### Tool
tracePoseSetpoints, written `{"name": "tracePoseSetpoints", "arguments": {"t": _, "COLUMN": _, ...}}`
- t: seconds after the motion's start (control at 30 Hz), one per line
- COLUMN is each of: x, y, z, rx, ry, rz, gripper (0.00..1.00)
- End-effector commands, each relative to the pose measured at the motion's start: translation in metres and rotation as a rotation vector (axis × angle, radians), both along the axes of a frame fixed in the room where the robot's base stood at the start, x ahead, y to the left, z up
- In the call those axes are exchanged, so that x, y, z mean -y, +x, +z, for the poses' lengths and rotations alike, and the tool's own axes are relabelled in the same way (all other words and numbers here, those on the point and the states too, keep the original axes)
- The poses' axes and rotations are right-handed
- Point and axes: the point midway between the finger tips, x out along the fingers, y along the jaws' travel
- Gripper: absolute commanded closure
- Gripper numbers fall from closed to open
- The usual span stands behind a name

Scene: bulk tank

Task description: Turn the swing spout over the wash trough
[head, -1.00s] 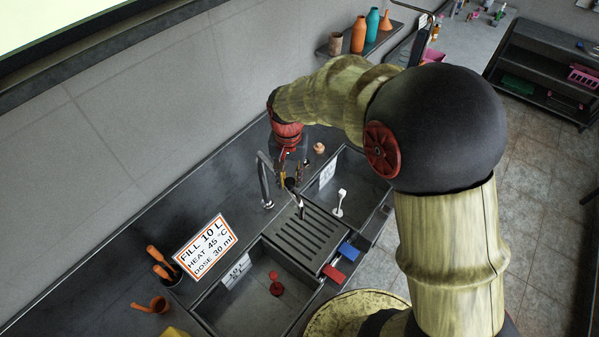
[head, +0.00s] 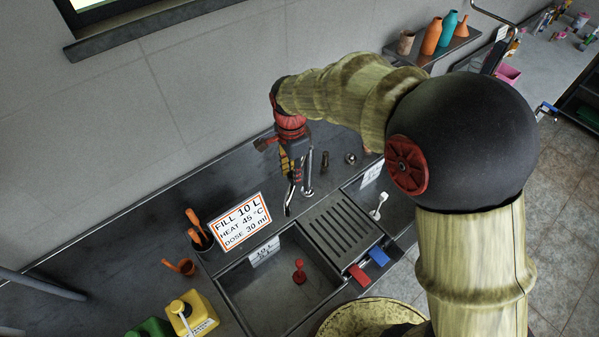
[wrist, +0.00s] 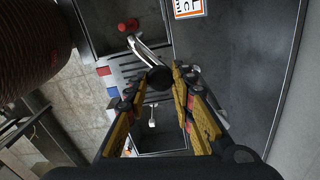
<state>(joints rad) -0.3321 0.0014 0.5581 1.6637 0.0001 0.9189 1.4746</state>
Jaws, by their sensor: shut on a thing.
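The silver swing spout (head: 290,198) rises behind the sink, its upright post (head: 308,188) to the right of its down-turned end. My gripper (head: 294,176) is shut on the spout near its top. In the wrist view the fingertips (wrist: 160,78) close around a dark part of the spout, and its bright curved tube (wrist: 148,52) reaches toward the basin with the red plug. That left basin (head: 232,287) is a grey trough with a red plug (head: 299,272) inside. The spout's end appears near its back right corner, beside the ribbed drainboard (head: 340,232). The exact overlap is hard to judge.
A sign (head: 240,222) stands behind the left basin. Red (head: 358,275) and blue (head: 379,256) blocks sit at the drainboard's front edge. A white brush (head: 379,205) is in the right basin. Yellow (head: 192,315) and green jugs stand at front left.

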Motion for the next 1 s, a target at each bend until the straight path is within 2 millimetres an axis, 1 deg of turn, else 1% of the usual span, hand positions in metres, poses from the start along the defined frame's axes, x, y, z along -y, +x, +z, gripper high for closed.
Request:
{"name": "tracePoseSetpoints", "arguments": {"t": 0.47, "x": -0.0023, "y": 0.0017, "z": 0.0008, "rx": 0.002, "ry": 0.0, "rz": -0.014, "gripper": 1.0}}
{"name": "tracePoseSetpoints", "arguments": {"t": 0.5, "x": -0.0023, "y": 0.0017, "z": 0.0008, "rx": 0.002, "ry": 0.0, "rz": -0.014, "gripper": 0.74}}
{"name": "tracePoseSetpoints", "arguments": {"t": 0.8, "x": -0.0022, "y": 0.0013, "z": 0.0004, "rx": 0.001, "ry": 0.0, "rz": -0.014, "gripper": 0.57}}
{"name": "tracePoseSetpoints", "arguments": {"t": 1.0, "x": -0.0022, "y": 0.0012, "z": 0.0002, "rx": 0.001, "ry": 0.0, "rz": -0.014, "gripper": 0.57}}
